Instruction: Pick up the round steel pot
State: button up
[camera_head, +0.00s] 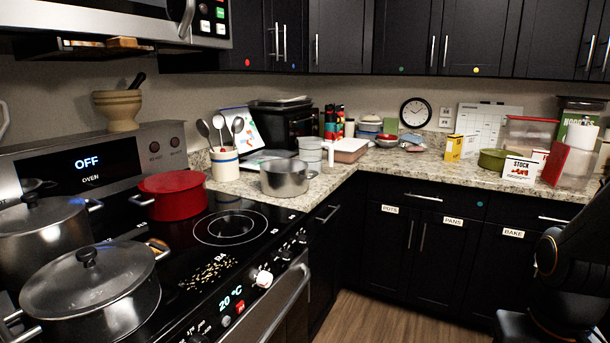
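The round steel pot (287,181) stands upright on the granite counter, just right of the stove, in the head view. It is open at the top, with a small handle showing on its right side. What is inside it is too small to tell. Dark links of my arm show at the right edge of the picture, far from the pot. My gripper is not in view.
A red pot (171,193) and two lidded grey pots (92,300) (40,245) stand on the stove. A crock of spoons (225,164) is left of the steel pot; white containers (311,151) stand behind it. Wooden floor (390,320) is clear.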

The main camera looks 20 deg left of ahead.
aim_at(285, 177)
jog(key=i, duration=2.95)
jog(key=u, duration=1.65)
